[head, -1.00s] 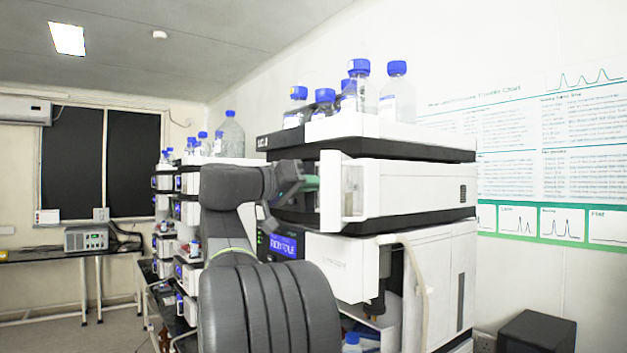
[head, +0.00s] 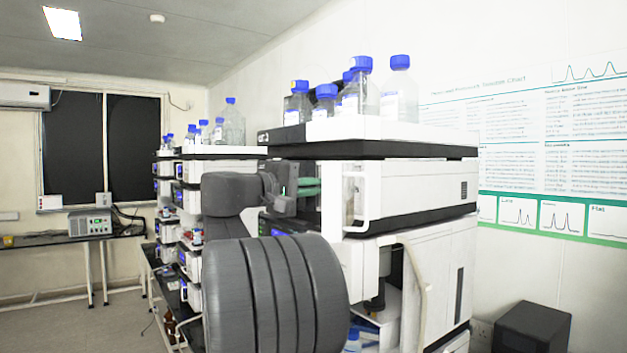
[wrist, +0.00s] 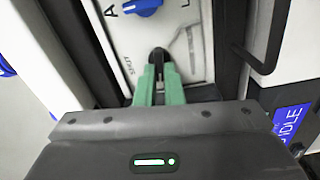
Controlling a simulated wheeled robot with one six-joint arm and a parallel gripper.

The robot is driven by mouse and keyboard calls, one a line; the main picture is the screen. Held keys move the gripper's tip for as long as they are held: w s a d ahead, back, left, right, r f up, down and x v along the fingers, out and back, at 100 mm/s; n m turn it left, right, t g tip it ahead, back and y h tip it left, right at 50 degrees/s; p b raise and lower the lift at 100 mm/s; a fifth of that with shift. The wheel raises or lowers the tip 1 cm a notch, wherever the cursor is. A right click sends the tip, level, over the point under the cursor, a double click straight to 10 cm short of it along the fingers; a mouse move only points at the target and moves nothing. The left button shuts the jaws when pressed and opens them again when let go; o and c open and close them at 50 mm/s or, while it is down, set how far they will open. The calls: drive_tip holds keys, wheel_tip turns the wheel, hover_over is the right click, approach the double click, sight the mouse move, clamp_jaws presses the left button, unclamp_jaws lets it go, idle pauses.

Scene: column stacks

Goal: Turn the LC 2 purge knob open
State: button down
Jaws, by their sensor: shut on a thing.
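The LC 2 stack is the large white and black instrument column (head: 410,190) in the head view, with a small label on its upper left edge. My gripper (wrist: 158,80) has green fingers, which also show at the stack's front in the head view (head: 308,187). The fingers are shut on a black purge knob (wrist: 158,56) on a light panel. The word SHUT is printed to the left of this knob. The fingers hide part of the knob, and its exact angle is hard to tell. A blue knob (wrist: 143,5) marked A sits above it.
Blue-capped bottles (head: 326,99) stand on top of the stack. An open clear-fronted door with a white frame (head: 350,205) stands right of my gripper. A blue display (wrist: 292,122) lies lower right in the wrist view. More instrument stacks (head: 193,220) stand to the left.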

drive_tip(key=shift+n+p, duration=0.4)
drive_tip(key=shift+n, duration=0.6)
drive_tip(key=c, duration=1.5)
unclamp_jaws()
drive_tip(key=shift+c, duration=0.2)
drive_tip(key=shift+a+f, duration=0.1)
drive_tip(key=b+v, duration=0.3)
drive_tip(key=v, duration=1)
drive_tip(key=shift+s+a+b, duration=0.3)
